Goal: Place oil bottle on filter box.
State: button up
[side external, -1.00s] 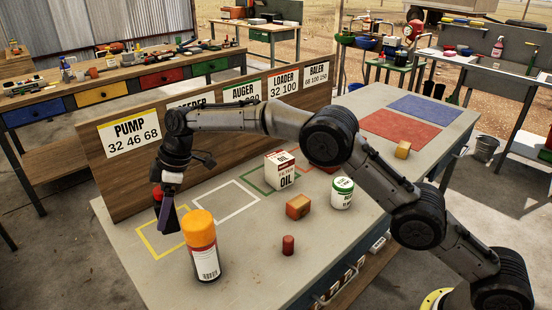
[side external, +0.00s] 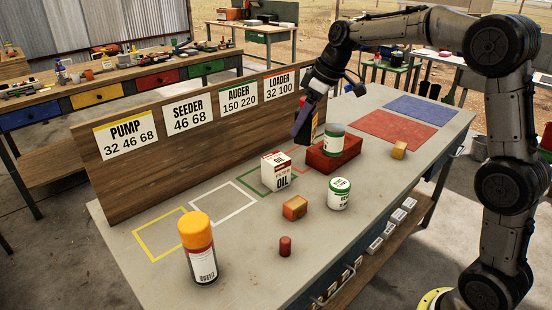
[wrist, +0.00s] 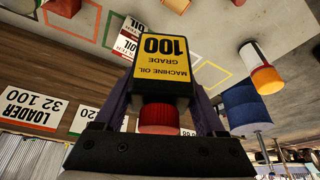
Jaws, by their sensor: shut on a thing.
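The oil bottle (wrist: 160,62) is dark with a yellow "Machine oil grade 100" label and a red cap (wrist: 160,118). My gripper (side external: 304,130) is shut on it, with a finger on each side in the wrist view. In the side view the bottle (side external: 315,122) is mostly hidden behind the fingers. It is held above the table near the back board. The filter box (side external: 275,171), white and red with "OIL" on it, stands upright on the table, below and left of my gripper. It also shows partly behind the bottle in the wrist view (wrist: 130,38).
Another white can (side external: 339,194), an orange block (side external: 295,208), a red cylinder (side external: 285,246) and an orange-capped bottle (side external: 199,255) stand nearer. The sign board (side external: 190,130) runs behind.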

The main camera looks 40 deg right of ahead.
jog(key=shift+d+r, duration=0.35)
jog(key=shift+d, duration=0.1)
jog(key=w+f, duration=0.3)
jog(key=w, duration=0.1)
jog(key=w+d+f, duration=0.1)
jog(key=w+f, duration=0.3)
jog(key=w, duration=0.1)
jog(key=w+d+f, duration=0.1)
jog(key=w+f, duration=0.2)
jog(key=w, duration=0.1)
jog(key=shift+w+f, duration=0.15)
jog(key=shift+w, duration=0.25)
jog(key=shift+f, duration=1.35)
jog(key=shift+f, duration=0.15)
jog(key=o, duration=1.6)
jog(key=shift+c, duration=0.2)
